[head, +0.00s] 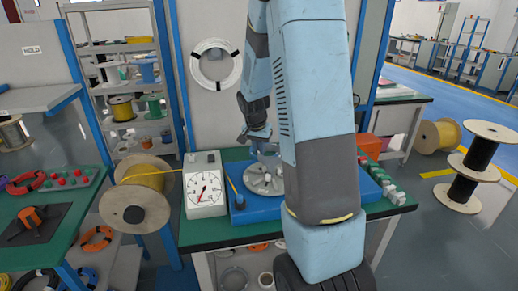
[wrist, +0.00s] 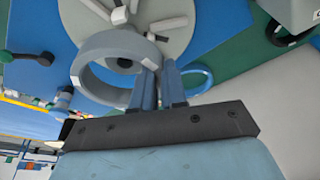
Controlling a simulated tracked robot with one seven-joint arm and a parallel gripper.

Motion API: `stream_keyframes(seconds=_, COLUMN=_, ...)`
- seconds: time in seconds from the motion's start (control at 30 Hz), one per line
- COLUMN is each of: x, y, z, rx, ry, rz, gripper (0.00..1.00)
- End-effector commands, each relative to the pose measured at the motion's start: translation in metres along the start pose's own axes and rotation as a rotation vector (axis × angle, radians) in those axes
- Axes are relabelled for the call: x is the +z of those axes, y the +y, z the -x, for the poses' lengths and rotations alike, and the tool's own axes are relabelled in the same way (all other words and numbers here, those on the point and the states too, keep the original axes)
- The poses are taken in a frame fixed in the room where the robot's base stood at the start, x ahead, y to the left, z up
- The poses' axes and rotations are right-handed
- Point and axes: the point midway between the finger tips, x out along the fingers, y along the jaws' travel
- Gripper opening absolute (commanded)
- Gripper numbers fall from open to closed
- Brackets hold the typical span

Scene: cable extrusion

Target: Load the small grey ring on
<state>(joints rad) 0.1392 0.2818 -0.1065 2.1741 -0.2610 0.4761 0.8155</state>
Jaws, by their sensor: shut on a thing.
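The small grey ring (wrist: 92,48) is between the fingertips of my gripper (wrist: 158,72), which is shut on its wall at the right in the wrist view. The ring is tilted to the camera, and blue base and part of a dark round hub (wrist: 125,64) show through its opening. Behind it is a light grey round plate (wrist: 182,38) with raised arms. In the head view my gripper (head: 262,143) is just above the round plate (head: 262,184) on the blue base (head: 240,211). My arm hides the base's middle. I cannot tell whether the ring touches the plate.
A white dial box (head: 205,190) stands left of the blue base on the green bench. A yellow cable spool (head: 140,190) is farther left. Several grey and green pieces (head: 387,182) lie on the right. A blue loop (wrist: 207,80) shows beside the fingers in the wrist view.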

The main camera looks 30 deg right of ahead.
Motion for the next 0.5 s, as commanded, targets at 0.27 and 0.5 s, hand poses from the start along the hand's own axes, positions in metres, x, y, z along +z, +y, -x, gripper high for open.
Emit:
stream_keyframes(seconds=0.27, x=0.001, y=0.000, z=-0.004, rx=0.000, ry=0.000, rz=-0.001, gripper=0.00)
stream_keyframes(seconds=0.5, x=0.003, y=0.001, z=-0.011, rx=0.001, ry=-0.001, rz=-0.001, gripper=0.00)
